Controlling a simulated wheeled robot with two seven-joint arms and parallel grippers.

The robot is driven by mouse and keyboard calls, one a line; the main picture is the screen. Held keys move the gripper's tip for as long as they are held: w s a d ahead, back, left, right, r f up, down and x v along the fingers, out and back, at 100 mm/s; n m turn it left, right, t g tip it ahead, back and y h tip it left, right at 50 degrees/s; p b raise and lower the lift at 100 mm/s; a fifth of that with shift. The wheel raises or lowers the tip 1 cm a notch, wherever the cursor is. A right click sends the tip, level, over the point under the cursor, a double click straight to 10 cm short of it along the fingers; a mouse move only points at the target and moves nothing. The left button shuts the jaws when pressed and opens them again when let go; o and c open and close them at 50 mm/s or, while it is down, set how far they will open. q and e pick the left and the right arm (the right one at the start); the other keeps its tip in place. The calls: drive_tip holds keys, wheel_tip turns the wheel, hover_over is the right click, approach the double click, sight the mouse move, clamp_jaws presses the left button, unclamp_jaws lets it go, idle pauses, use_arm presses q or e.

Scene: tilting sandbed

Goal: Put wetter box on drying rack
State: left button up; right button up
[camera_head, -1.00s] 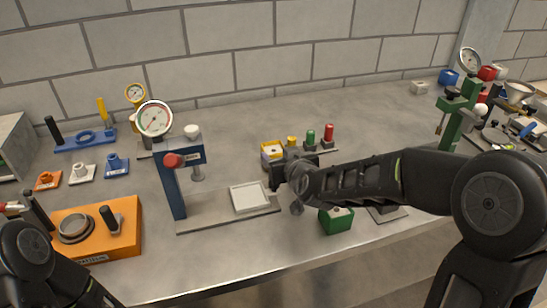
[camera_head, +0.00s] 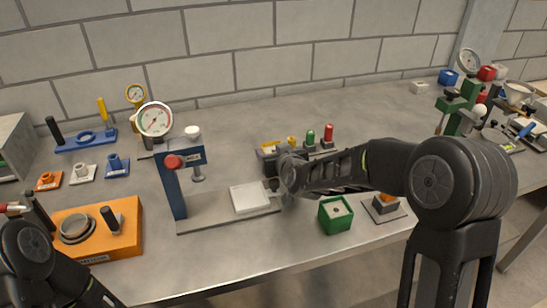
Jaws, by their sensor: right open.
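My right gripper (camera_head: 272,185) is over the middle of the bench, by the right edge of a white square tray (camera_head: 249,197) on the blue press's base. Its fingers are small and partly hidden by my wrist. A green box (camera_head: 336,222) with a pale spot on top stands to the right of the gripper, apart from it. A yellow-topped box (camera_head: 271,146) is just behind the gripper, largely covered by it. I cannot tell which box is wetter, and no drying rack is clearly identifiable. My left arm shows at the lower left, its gripper out of view.
A blue press (camera_head: 172,185) with a gauge stands left of the tray. An orange block (camera_head: 128,240) is at the front left. Green and red knobbed pieces (camera_head: 328,135) stand behind my wrist. A small orange-topped piece (camera_head: 385,203) sits on a plate at right.

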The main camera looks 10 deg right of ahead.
idle(0.4)
drive_tip(key=c, duration=1.3)
wheel_tip(320, 180, up, 10)
drive_tip(key=p, duration=0.2)
idle(0.4)
